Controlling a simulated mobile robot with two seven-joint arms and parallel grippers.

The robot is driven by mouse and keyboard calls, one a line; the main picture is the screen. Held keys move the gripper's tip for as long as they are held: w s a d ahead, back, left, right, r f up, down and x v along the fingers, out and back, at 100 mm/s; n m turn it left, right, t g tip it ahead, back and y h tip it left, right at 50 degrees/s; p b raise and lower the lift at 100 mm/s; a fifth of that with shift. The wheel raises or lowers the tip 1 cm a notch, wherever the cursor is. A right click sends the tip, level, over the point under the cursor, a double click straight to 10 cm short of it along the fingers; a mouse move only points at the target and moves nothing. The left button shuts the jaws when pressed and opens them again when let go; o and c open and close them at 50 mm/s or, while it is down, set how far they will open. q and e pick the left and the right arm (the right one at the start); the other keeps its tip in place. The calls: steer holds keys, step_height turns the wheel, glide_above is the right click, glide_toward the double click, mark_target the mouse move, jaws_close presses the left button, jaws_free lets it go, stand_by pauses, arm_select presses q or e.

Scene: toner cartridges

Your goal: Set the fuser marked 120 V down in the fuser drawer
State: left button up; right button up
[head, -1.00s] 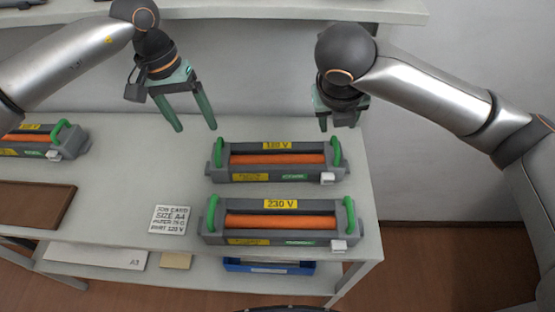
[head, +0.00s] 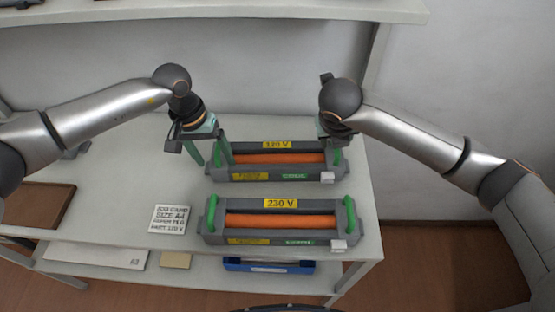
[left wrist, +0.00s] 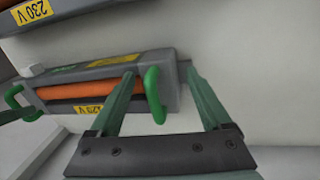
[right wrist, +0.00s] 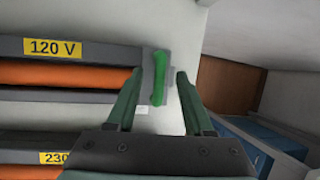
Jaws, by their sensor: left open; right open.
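The fuser marked 120 V (head: 278,158) lies on the table behind the 230 V fuser (head: 280,221). It is grey with an orange roller and a green handle at each end. My left gripper (head: 213,160) is open at its left end; in the left wrist view that end's green handle (left wrist: 153,96) shows between the spread fingers. My right gripper (head: 334,138) is open at its right end, its fingers partly hidden in the head view. In the right wrist view the right handle (right wrist: 159,78) stands between the fingers. I cannot make out a fuser drawer.
A job card (head: 170,219) lies left of the 230 V fuser. A brown tray (head: 40,204) is at the table's left. My left arm hides most of another unit behind it. A lower shelf holds a blue tray (head: 268,265).

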arm_select(q)
steer(key=shift+c, duration=0.2)
arm_select(e)
steer(key=shift+c, duration=0.2)
arm_select(q)
steer(key=c, duration=0.7)
arm_select(e)
steer(key=c, duration=0.7)
arm_select(q)
jaws_close()
arm_select(e)
jaws_close()
arm_select(q)
steer(key=shift+s+f, duration=0.1)
steer(key=shift+d, duration=0.15)
arm_select(e)
steer(key=shift+w+r, duration=0.1)
steer(key=shift+r, duration=0.15)
